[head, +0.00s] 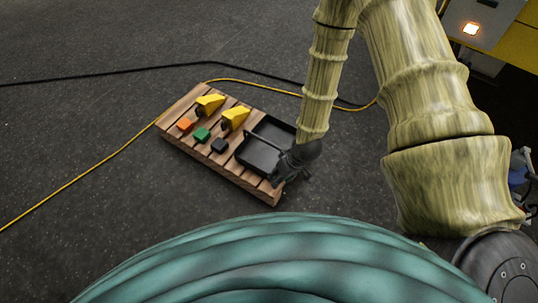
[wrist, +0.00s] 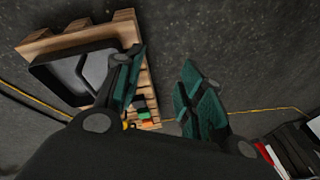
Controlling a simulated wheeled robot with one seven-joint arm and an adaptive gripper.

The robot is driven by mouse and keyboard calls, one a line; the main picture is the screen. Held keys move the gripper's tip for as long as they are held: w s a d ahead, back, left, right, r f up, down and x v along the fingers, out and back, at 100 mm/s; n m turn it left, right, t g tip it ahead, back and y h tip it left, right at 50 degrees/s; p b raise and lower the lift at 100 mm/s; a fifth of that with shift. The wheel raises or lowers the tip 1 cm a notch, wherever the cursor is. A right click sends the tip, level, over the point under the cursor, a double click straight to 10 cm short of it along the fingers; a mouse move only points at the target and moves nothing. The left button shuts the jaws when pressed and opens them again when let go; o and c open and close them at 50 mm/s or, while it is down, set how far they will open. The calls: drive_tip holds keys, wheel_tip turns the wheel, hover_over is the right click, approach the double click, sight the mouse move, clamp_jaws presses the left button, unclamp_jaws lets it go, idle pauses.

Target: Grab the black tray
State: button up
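The black tray (head: 262,156) lies on the right end of a wooden pallet (head: 228,179). It is shallow, with a bar across it, and its right side is partly hidden by my arm and gripper. In the wrist view the tray (wrist: 66,74) is at the upper left. My gripper (head: 291,172) is at the tray's right front corner in the head view. In the wrist view my gripper (wrist: 162,62) has its green-padded fingers spread apart, with only floor and the pallet's edge showing between them. The left finger overlaps the tray's side in the picture; I cannot tell whether they touch.
Two yellow parts (head: 235,117) and small orange (head: 185,125), green (head: 202,135) and black (head: 220,145) blocks sit on the pallet left of the tray. A yellow cable (head: 85,172) and a black cable (head: 110,70) cross the floor.

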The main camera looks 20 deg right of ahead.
drive_tip(key=w+d+f+n+t+b, duration=0.1)
drive_tip(key=w+f+b, duration=0.2)
drive_tip(key=w+b, duration=0.35)
drive_tip(key=w+d+f+n+b, duration=0.1)
drive_tip(key=w+f+n+b, duration=0.1)
drive_tip(key=w+f+b, duration=0.4)
drive_tip(key=n+t+b, duration=0.2)
drive_tip(key=b, duration=0.7)
approach(265, 140)
drive_tip(key=shift+w+d+f+y, duration=0.2)
drive_tip(key=shift+w+d+y, duration=0.05)
drive_tip(key=shift+w+y, duration=0.05)
drive_tip(key=b+x, duration=0.2)
drive_tip(key=x, duration=0.3)
drive_tip(key=shift+s, duration=0.15)
drive_tip(key=b+x, duration=0.3)
drive_tip(key=x, duration=0.1)
drive_tip(key=shift+a+f, duration=0.1)
drive_tip(key=shift+f, duration=0.15)
drive_tip(key=shift+w+a+f+b, duration=0.2)
drive_tip(key=shift+w+f+b, duration=0.05)
drive_tip(key=shift+f+b, duration=0.15)
drive_tip(key=shift+f+p, duration=0.25)
drive_tip(key=shift+p, duration=0.15)
clamp_jaws()
